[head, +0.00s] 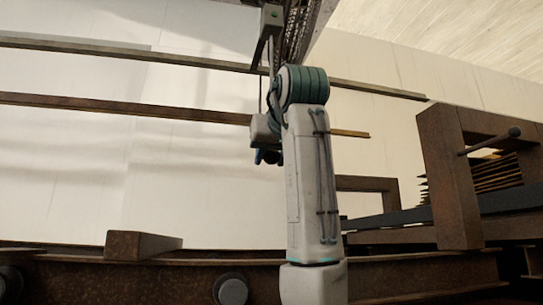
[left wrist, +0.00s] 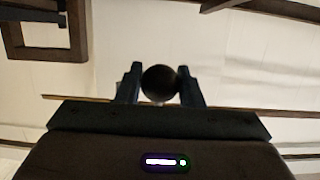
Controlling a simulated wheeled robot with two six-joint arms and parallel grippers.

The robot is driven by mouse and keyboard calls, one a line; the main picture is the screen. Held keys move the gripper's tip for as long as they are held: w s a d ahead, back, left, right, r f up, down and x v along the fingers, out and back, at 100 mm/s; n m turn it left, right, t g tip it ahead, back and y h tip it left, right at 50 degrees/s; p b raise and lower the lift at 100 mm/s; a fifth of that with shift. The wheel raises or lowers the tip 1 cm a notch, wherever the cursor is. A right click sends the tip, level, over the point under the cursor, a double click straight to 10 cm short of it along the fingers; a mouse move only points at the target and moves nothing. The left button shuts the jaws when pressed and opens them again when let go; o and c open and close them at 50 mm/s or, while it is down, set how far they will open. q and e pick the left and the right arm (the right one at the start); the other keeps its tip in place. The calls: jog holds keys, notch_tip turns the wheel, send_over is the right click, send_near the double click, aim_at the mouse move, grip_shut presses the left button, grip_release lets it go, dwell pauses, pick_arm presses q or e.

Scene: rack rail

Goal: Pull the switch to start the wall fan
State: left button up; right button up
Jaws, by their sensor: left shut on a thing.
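The wall fan's dark mesh guard (head: 296,30) shows in part at the top of the head view. Beside it a grey bracket or box (head: 271,16) carries a small green dot. A thin line, apparently the pull cord, runs down from there toward my left gripper (head: 267,157), partly hidden by my arm. In the left wrist view a dark round knob (left wrist: 160,82) sits between the two fingers of my left gripper (left wrist: 161,90), which is shut on it. My right gripper is in neither view.
Two long rails (head: 120,108) run along the pale wall. A rusty beam (head: 400,275) crosses the bottom. At the right stands a brown frame (head: 450,185) with a round-ended rod (head: 490,143) and stacked plates (head: 470,180). The wall area left of my arm is clear between rails.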

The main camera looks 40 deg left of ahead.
pick_arm(q)
jog(key=shift+f+b, duration=0.5)
jog(key=shift+f, duration=0.2)
jog(key=shift+r+p, duration=0.95)
jog(key=shift+r, duration=0.25)
jog(key=o, duration=1.1)
jog(key=shift+c, duration=0.2)
jog(key=shift+s+d, duration=0.1)
jog(key=b+v, duration=0.4)
jog(key=v, duration=0.6)
jog(key=shift+b, duration=0.4)
